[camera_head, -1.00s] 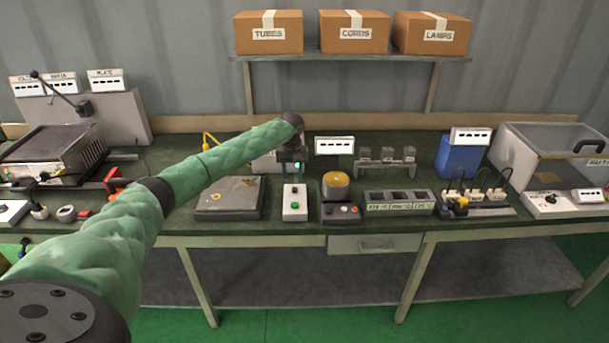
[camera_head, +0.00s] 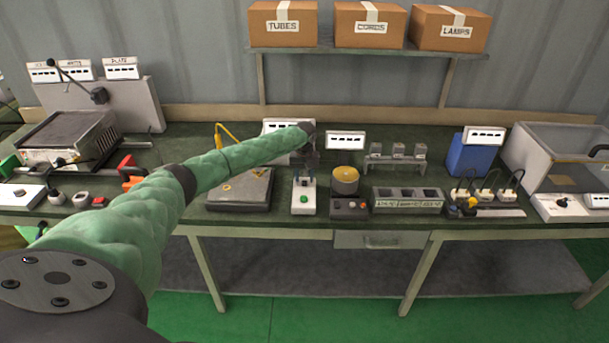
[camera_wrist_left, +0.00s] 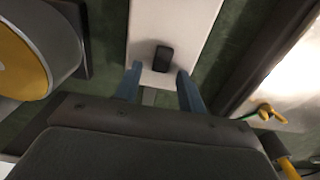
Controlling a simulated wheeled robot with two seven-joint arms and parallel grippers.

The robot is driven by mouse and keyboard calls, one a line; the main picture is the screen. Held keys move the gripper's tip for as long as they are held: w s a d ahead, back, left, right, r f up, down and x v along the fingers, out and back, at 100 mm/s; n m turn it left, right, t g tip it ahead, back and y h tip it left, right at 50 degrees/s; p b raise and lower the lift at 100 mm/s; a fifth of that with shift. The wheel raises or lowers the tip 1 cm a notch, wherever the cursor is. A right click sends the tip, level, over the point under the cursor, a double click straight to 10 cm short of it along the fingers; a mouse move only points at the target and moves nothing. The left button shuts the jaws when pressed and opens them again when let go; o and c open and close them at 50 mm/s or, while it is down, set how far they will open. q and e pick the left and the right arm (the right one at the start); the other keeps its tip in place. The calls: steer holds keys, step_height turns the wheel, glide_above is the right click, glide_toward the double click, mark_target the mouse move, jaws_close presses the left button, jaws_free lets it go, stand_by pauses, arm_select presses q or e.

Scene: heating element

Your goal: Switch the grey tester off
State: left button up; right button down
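A pale grey-white box (camera_head: 304,205), which I take as the grey tester, stands on the bench with a green button on its front part. My left gripper (camera_head: 305,172) is over its back part and hides some of it. In the left wrist view the pale box (camera_wrist_left: 190,22) carries a black rocker switch (camera_wrist_left: 163,58). The two bluish fingers of my left gripper (camera_wrist_left: 159,88) are apart with nothing between them, the switch lying just beyond their tips. Whether the fingers touch the box cannot be told. My right gripper is not in view.
A yellow-topped drum unit (camera_head: 345,180) stands close on the right of the box; it also shows in the wrist view (camera_wrist_left: 22,60). A dark flat plate (camera_head: 240,190) lies close on the left. A three-slot block (camera_head: 407,200) is farther right.

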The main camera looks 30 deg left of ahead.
arm_select(q)
steer(key=shift+w+f, duration=0.1)
steer(key=shift+f, duration=0.05)
jaws_close()
steer(key=shift+s+d+r+t+y+p, duration=0.1)
steer(key=shift+s+r+t+y+p, duration=0.1)
steer(key=shift+s+t+y+p, duration=0.25)
steer(key=shift+w+d+t+p, duration=0.1)
steer(key=shift+t+p, duration=0.25)
steer(key=shift+p, duration=0.05)
steer(key=shift+d+t+y, duration=0.1)
steer(key=shift+t+y, duration=0.25)
steer(key=shift+t, duration=0.25)
steer(key=shift+t+y, duration=0.3)
steer(key=shift+t, duration=0.1)
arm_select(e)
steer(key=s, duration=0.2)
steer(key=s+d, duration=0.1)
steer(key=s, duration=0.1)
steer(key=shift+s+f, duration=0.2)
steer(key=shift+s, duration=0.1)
